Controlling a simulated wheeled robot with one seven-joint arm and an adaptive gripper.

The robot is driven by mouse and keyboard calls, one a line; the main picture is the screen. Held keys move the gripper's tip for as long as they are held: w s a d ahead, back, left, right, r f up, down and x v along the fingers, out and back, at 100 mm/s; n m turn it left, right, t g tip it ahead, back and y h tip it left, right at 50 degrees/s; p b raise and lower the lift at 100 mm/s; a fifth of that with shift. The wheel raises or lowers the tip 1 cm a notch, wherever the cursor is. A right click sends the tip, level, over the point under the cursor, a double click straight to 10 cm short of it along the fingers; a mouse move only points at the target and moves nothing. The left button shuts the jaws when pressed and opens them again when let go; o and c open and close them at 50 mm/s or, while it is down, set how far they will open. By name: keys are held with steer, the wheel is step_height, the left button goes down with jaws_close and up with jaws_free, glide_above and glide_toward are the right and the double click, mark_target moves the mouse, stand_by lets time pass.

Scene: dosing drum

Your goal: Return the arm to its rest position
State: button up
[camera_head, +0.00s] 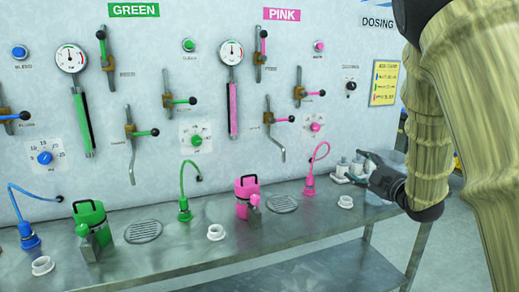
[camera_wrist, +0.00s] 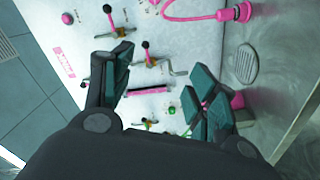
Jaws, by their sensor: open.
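My gripper (camera_head: 372,172) is at the right of the head view, at the end of my arm, above the right end of the steel bench. In the wrist view my gripper (camera_wrist: 160,95) has its finger pads wide apart with nothing between them. The pink canister (camera_head: 243,205) stands upright on the bench, well to the left of my gripper. In the wrist view, a pink thing shows partly hidden behind the right-hand finger. The green canister (camera_head: 91,228) stands further left on the bench.
The steel bench (camera_head: 330,207) runs along the wall panel (camera_head: 200,75) with its gauges, levers and knobs. Pink (camera_head: 310,185) and green (camera_head: 184,208) hose fittings stand on it. Floor is free in front of the bench.

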steer(key=s+a+f+m+g+h, duration=0.1)
steer(key=s+f+m+g+h, duration=0.3)
steer(key=f, duration=0.8)
steer(key=s+f+m+g+y+p, duration=0.1)
steer(key=s+f+m, duration=0.35)
steer(key=f, duration=0.85)
steer(key=s+a+f+m+g+h, duration=0.1)
steer(key=s+f+g+h, duration=0.1)
steer(key=s+f, duration=0.75)
steer(key=s+a+f+m+g+h+p, duration=0.1)
steer(key=s+a+f+m+g, duration=0.15)
steer(key=s+f, duration=0.55)
steer(key=s+a+f+m+g, duration=0.1)
steer(key=s+f+m+g, duration=0.15)
steer(key=s+f, duration=0.6)
steer(key=s+a+f+m+g, duration=0.1)
steer(key=s+f+g, duration=0.1)
steer(key=s, duration=0.7)
steer(key=s+a+f+m+g, duration=0.1)
steer(key=s+f+g, duration=0.1)
steer(key=s, duration=0.7)
steer(key=shift+a+f+m+g+p, duration=0.15)
steer(key=shift+a+m+g+p, duration=0.15)
steer(key=shift+g, duration=0.2)
steer(key=shift+w, duration=0.1)
